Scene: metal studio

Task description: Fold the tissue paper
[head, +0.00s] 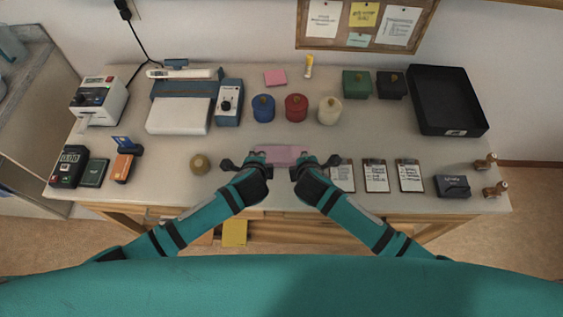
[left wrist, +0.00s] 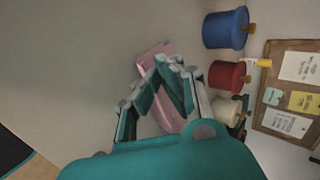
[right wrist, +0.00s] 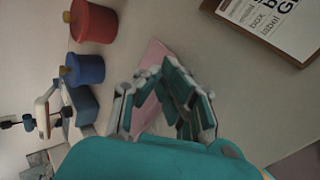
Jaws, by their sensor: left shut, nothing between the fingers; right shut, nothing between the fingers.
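The pink tissue paper (head: 279,153) lies on the table at the front middle, between my two grippers. It also shows behind the fingers in the left wrist view (left wrist: 154,52) and in the right wrist view (right wrist: 153,54). My left gripper (head: 247,160) is shut and empty at the paper's left end. My right gripper (head: 312,160) is shut and empty at its right end. The fingers hide parts of the paper, so I cannot tell whether they touch it or how its layers lie.
Blue (head: 263,108), red (head: 296,107) and cream (head: 330,111) lidded pots stand behind the paper. A black tray (head: 485,127) is at the back right. Bare table lies between pots and paper.

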